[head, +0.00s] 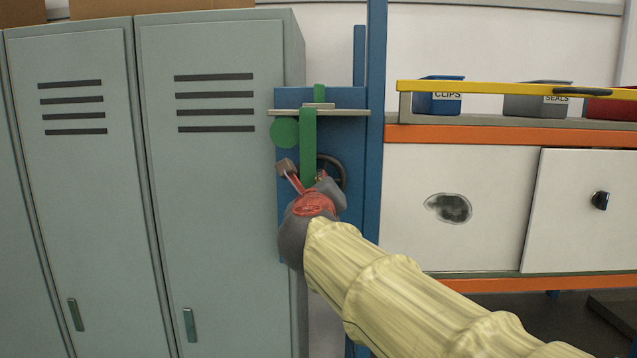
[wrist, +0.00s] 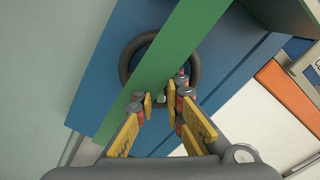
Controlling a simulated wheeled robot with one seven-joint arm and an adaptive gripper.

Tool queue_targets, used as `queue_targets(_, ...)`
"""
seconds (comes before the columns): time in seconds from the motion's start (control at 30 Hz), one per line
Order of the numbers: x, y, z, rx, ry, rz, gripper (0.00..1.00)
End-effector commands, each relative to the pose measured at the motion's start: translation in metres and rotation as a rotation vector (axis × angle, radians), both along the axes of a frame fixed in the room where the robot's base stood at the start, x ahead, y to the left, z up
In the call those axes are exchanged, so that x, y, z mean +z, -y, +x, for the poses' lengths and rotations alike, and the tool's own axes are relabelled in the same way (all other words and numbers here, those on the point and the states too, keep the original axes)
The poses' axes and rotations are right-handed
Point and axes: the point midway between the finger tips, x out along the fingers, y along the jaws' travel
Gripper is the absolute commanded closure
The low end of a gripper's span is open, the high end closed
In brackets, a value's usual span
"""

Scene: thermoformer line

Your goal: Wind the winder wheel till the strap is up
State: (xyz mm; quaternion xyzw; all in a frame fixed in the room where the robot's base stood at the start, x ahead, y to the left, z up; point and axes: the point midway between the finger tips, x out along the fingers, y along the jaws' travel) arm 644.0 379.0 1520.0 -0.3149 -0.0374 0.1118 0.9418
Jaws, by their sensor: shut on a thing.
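The winder wheel (head: 342,168) is a dark ring on a blue panel, partly hidden by the strap and my gripper. In the wrist view the wheel (wrist: 196,65) shows behind the strap. The green strap (head: 308,140) hangs in front of the panel from a grey bar; its lower end is hidden in the head view. In the wrist view the strap (wrist: 170,55) runs diagonally across the wheel. My gripper (head: 305,182) is at the wheel's lower side. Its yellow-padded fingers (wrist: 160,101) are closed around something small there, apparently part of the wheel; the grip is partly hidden.
Grey-green lockers (head: 215,200) stand close on the left. A blue post (head: 375,80) rises just right of the panel. A shelf (head: 480,133) with labelled bins and a yellow rail (head: 500,89) is to the right. A green disc (head: 284,132) sits beside the strap.

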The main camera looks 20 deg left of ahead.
Motion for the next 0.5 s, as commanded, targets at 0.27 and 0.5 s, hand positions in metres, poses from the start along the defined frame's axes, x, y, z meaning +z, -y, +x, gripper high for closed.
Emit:
queue_targets(0.27, -0.0018, -0.0003, 0.0002, 0.0, -0.004, 0.011, 1.0)
queue_targets(0.5, -0.0029, -0.0002, 0.0001, 0.0, -0.036, 0.151, 1.0)
